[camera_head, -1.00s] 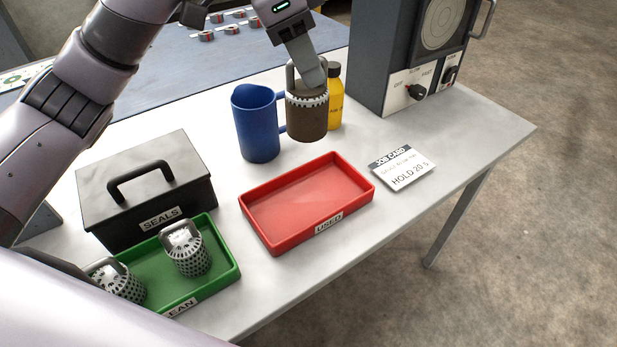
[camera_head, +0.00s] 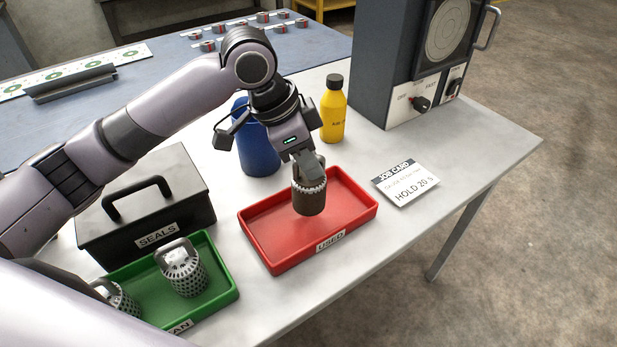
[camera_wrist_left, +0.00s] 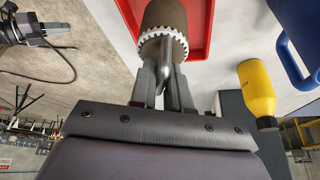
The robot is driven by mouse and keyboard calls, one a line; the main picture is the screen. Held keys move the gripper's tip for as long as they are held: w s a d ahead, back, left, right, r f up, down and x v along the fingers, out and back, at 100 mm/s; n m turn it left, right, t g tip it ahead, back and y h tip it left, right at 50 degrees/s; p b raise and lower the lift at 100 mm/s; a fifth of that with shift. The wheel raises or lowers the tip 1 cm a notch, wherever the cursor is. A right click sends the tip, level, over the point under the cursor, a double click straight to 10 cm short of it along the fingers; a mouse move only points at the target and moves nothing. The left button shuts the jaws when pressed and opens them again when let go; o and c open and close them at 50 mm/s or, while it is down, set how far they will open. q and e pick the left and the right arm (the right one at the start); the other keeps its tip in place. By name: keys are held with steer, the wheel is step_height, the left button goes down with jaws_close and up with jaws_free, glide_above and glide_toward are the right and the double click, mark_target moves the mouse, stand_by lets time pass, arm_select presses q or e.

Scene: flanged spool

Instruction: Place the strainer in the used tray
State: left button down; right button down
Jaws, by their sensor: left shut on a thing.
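The dirty brown strainer (camera_head: 309,200) hangs upright from my left gripper (camera_head: 308,170), which is shut on its handle. The strainer is over the red tray labelled USED (camera_head: 262,232), toward its middle; whether its bottom touches the tray floor I cannot tell. In the left wrist view the strainer (camera_wrist_left: 164,17) shows its brown body and pale toothed rim, with the handle between the fingers of the gripper (camera_wrist_left: 163,80) and part of the red tray (camera_wrist_left: 200,30) behind. Nothing else shows in the red tray. My right gripper is not in view.
A green tray (camera_head: 222,292) with two grey strainers sits at front left, beside a black SEALS box (camera_head: 180,190). A blue mug (camera_head: 258,155) and yellow bottle (camera_head: 333,112) stand behind the red tray. A job card (camera_head: 405,183) lies to its right.

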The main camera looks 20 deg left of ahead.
arm_select(q)
step_height(320, 180, down, 4)
steer(key=shift+f, duration=0.25)
steer(key=c, duration=1.1)
jaws_free()
steer(key=shift+f, duration=0.1)
steer(key=v, duration=1.2)
